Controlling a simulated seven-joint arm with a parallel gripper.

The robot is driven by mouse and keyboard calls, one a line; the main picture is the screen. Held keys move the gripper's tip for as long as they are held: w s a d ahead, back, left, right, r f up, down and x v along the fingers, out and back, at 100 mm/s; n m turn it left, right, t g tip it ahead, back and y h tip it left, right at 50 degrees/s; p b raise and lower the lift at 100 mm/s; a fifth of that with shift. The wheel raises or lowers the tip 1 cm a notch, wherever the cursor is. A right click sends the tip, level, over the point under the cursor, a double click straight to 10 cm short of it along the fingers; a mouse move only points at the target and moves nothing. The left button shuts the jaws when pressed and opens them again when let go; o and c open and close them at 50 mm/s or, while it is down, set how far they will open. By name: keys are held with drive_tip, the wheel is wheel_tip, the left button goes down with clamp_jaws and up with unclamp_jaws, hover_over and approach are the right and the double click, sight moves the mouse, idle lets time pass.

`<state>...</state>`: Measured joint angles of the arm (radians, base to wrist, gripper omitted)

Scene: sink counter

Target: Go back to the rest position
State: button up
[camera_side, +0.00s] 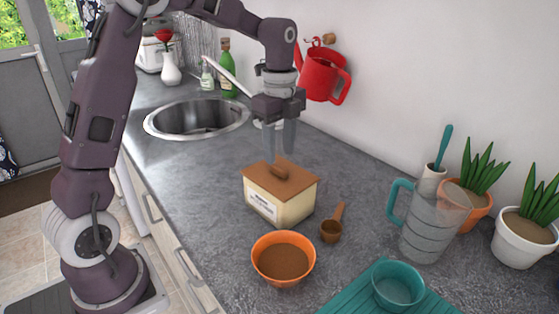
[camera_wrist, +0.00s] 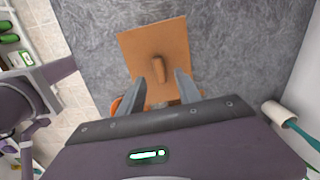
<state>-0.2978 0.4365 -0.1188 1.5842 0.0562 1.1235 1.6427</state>
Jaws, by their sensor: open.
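My gripper (camera_side: 280,138) is open and empty in the side view, with its fingers pointing down above a lidded box. The box (camera_side: 280,201) is cream with a label on its front, and its brown lid (camera_side: 299,180) with a knob handle (camera_side: 279,173) sits on top. In the wrist view my gripper (camera_wrist: 160,92) has its two fingers apart, with the lid (camera_wrist: 139,43) and its handle (camera_wrist: 158,68) seen between and beyond them. The fingertips look a little above the handle in the side view.
An orange bowl (camera_side: 283,280) with brown contents and a brown scoop (camera_side: 332,229) stand in front of the box. A measuring jug (camera_side: 425,232), a teal bowl (camera_side: 398,286) on a teal board (camera_side: 345,298) and potted plants are at the right. A red jug (camera_side: 320,76) hangs on the wall. The sink (camera_side: 197,118) lies behind.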

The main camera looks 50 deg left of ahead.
wheel_tip(320, 180, up, 3)
drive_tip(key=shift+f, duration=0.15)
drive_tip(key=shift+s+d+r, duration=0.1)
drive_tip(key=shift+s+r, duration=0.05)
drive_tip(key=shift+r, duration=0.2)
drive_tip(key=s+d+r+n+t, duration=0.1)
drive_tip(key=s+d+r+n, duration=0.2)
drive_tip(key=s, duration=0.2)
drive_tip(key=s+d+r+n+t, duration=0.1)
drive_tip(key=s+d+r+n, duration=0.15)
drive_tip(key=s+n, duration=0.2)
drive_tip(key=s+d+f+n+t, duration=0.1)
drive_tip(key=s+n, duration=0.3)
drive_tip(key=s, duration=0.3)
drive_tip(key=s+d+f+n+t, duration=0.1)
drive_tip(key=s+d+n+t, duration=0.1)
drive_tip(key=s+n, duration=0.3)
drive_tip(key=s, duration=0.3)
drive_tip(key=shift+f+t, duration=0.3)
drive_tip(key=shift+f, duration=0.05)
drive_tip(key=shift+n, duration=0.25)
